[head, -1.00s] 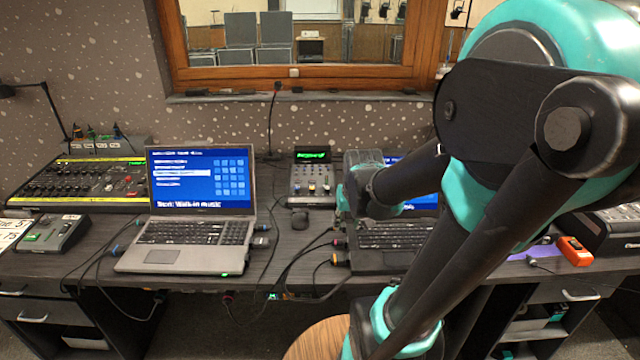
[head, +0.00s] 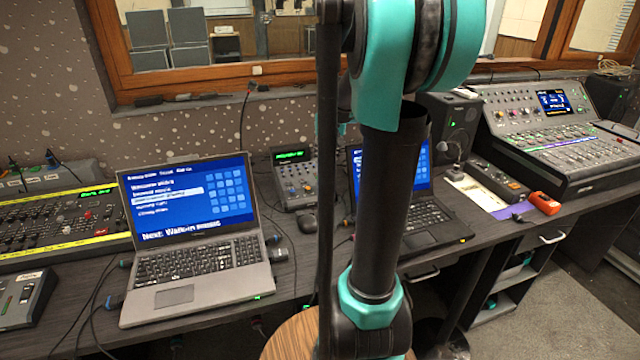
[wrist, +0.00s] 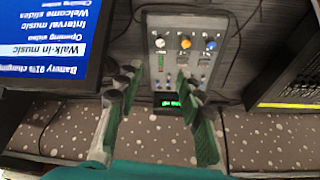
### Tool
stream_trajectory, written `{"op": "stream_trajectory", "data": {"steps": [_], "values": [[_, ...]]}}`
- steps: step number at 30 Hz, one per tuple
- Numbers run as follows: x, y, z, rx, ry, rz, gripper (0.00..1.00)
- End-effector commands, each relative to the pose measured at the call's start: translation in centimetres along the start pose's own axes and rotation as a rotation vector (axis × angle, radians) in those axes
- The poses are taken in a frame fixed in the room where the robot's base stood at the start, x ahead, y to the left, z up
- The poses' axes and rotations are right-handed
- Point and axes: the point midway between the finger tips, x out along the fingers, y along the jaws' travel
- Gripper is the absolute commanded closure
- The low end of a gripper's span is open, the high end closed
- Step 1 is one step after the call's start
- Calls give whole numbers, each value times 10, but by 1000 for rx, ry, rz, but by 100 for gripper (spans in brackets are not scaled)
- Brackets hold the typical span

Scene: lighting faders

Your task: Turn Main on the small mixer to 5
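The small mixer (head: 295,182) is a grey box with a green-lit display, standing on the desk between two laptops. In the wrist view the mixer (wrist: 150,68) appears upside down, with a white knob (wrist: 160,43), an orange knob (wrist: 186,42) and a blue knob (wrist: 210,46). Its green display (wrist: 168,103) lies between my fingers. Labels are too small to read, so I cannot tell which control is Main. My gripper (wrist: 157,82) is open and empty above the mixer, its fingers apart.
An open laptop (head: 188,225) stands left of the mixer and another (head: 425,215) right of it. A lighting desk (head: 60,225) is at left, a large console (head: 560,140) at right. Cables cross the desk.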

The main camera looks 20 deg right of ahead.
Motion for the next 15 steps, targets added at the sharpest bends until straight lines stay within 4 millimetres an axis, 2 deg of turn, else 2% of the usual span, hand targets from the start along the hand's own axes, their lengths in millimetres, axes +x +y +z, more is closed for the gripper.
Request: {"op": "stream_trajectory", "data": {"steps": [15], "values": [[88,-1,0,-1,0,0,63]]}}
